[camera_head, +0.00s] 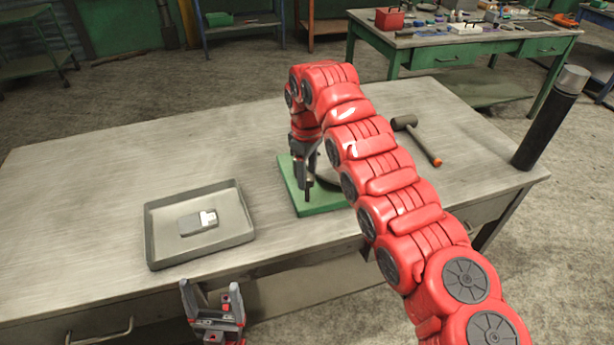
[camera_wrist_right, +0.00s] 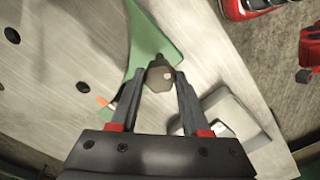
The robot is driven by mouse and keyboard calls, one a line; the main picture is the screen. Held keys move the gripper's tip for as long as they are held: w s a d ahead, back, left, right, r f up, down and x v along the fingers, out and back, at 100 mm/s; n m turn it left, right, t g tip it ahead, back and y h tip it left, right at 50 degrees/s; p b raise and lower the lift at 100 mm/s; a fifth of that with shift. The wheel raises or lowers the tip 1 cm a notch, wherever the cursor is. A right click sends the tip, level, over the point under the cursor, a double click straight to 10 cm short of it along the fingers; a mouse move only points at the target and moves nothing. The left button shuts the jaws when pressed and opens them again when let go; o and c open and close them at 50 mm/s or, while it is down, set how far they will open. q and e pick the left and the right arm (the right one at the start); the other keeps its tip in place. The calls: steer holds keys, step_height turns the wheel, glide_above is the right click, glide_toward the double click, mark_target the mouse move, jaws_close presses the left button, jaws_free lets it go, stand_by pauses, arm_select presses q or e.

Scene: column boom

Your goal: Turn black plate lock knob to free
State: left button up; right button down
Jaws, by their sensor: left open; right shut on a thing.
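The green base (camera_head: 326,207) stands on the workbench, and my right arm hides much of it. A round grey plate (camera_head: 325,172) on it shows only in part behind my right gripper. My right gripper (camera_head: 308,190) points down over the base. In the right wrist view its fingers (camera_wrist_right: 160,82) are shut on the dark knob (camera_wrist_right: 159,71), with the green base (camera_wrist_right: 150,35) behind. The knob's lock marking cannot be read. My left gripper (camera_head: 214,312) is open and empty in front of the bench's front edge.
A grey tray (camera_head: 151,235) with a small grey device (camera_head: 197,222) lies left of the base. A mallet (camera_head: 415,138) lies at the right, and a black cylinder (camera_head: 545,125) stands at the right corner. The bench's left part is clear.

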steer(key=shift+n, duration=0.4)
steer(key=shift+c, duration=1.8)
jaws_free()
steer(key=shift+r, duration=0.6)
step_height(320, 180, up, 5)
steer(key=shift+a, duration=0.1)
step_height(320, 180, up, 11)
steer(key=p, duration=1.1)
steer(key=shift+r, duration=0.15)
steer(key=shift+s, duration=0.1)
